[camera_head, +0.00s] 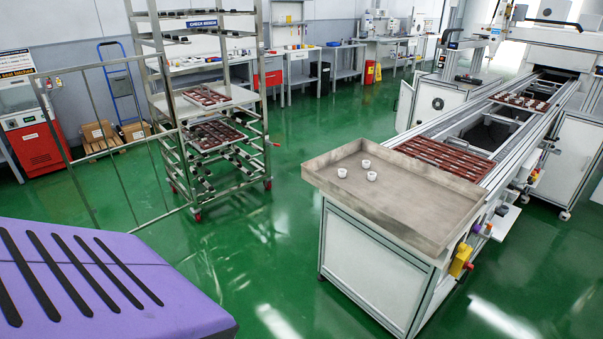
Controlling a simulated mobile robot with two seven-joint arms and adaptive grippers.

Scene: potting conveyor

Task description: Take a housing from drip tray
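The drip tray (415,210) is a wide, shallow metal tray with raised edges on the near end of the conveyor, right of the middle in the head view. Three small white round housings stand in its far left part: one at the back (366,163), one at the left (342,173) and one nearer the front (372,176). They stand apart from each other. The rest of the tray floor is bare. Neither of my grippers shows in the head view.
A red-brown slotted carrier (445,157) lies on the conveyor just behind the tray. Another carrier (520,102) with white parts is farther along. A metal rack (215,100) holding similar carriers stands left of centre. Open green floor (265,245) lies between rack and conveyor.

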